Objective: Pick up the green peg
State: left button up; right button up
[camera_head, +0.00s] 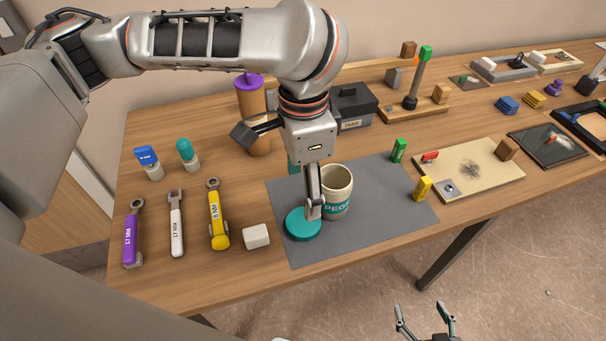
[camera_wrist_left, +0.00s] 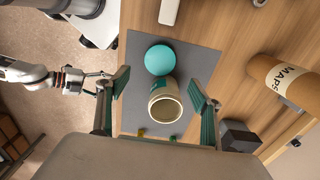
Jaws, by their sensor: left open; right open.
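The green peg (camera_head: 399,150) stands on the grey mat (camera_head: 300,255), near its back right corner. In the left wrist view it is a small green bit (camera_wrist_left: 173,137) at the bottom, partly cut off by my gripper body. A yellow peg (camera_head: 422,188) stands nearer the mat's right edge. The open PEGS jar (camera_head: 337,203) stands mid-mat, its teal lid (camera_head: 303,225) lying beside it. My left gripper (camera_head: 278,172) is open and empty above the jar and lid, left of the green peg. My right gripper (camera_head: 425,322) is open and empty, low in front of the table.
A tan board (camera_head: 478,182) with a red piece lies right of the pegs. A dark box (camera_head: 353,105) and a purple-capped canister (camera_head: 252,100) stand behind the mat. Wrenches, including a yellow one (camera_head: 217,215), and a white block (camera_head: 256,236) lie left.

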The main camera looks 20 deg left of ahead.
aim_at(400, 146)
jog(key=k, duration=1)
